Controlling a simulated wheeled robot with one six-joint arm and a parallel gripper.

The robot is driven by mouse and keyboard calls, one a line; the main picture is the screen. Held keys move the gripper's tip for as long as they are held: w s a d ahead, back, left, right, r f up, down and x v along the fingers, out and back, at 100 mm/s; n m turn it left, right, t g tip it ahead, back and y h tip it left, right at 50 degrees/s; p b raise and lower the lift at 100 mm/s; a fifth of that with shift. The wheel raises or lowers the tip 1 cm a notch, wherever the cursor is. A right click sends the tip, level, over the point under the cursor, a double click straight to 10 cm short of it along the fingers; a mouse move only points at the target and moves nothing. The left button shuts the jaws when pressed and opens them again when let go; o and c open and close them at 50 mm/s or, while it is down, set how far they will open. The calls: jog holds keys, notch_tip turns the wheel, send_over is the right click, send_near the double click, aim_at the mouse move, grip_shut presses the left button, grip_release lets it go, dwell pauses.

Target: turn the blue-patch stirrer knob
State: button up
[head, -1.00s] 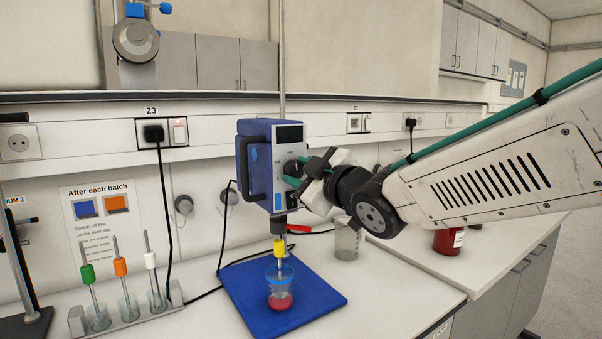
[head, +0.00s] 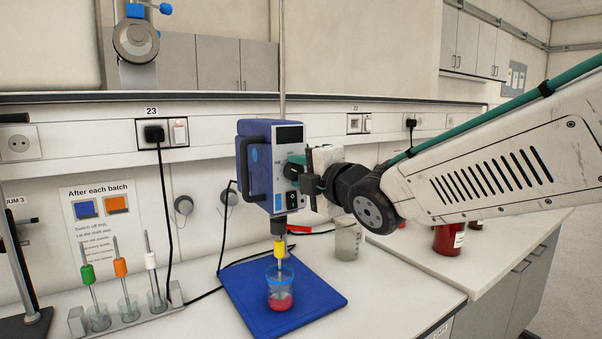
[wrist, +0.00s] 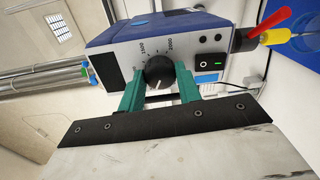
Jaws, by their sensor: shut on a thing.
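The stirrer (head: 258,165) is a blue box with a pale front panel, a dark display and a blue patch on its side, clamped on a vertical rod. Its round black knob (wrist: 159,72) has a white pointer line and sits by printed numbers in the wrist view. My gripper (wrist: 160,88) has green fingers on either side of the knob and is shut on it. In the head view my gripper (head: 298,172) hides the knob. A black rocker switch (wrist: 209,64) is beside the knob.
Below the stirrer, a cup with red liquid (head: 280,300) stands on a blue mat (head: 240,292), with a yellow-collared shaft above it. A glass beaker (head: 347,240) stands behind at right. A rack of colored stirring rods (head: 125,322) is at left.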

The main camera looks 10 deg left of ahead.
jog(key=n, duration=0.4)
jog(key=shift+n, duration=0.4)
dwell(0.4)
jog(key=o, duration=1)
jog(key=v, duration=0.7)
jog(key=shift+s+d, duration=0.2)
jog(key=shift+s, duration=0.15)
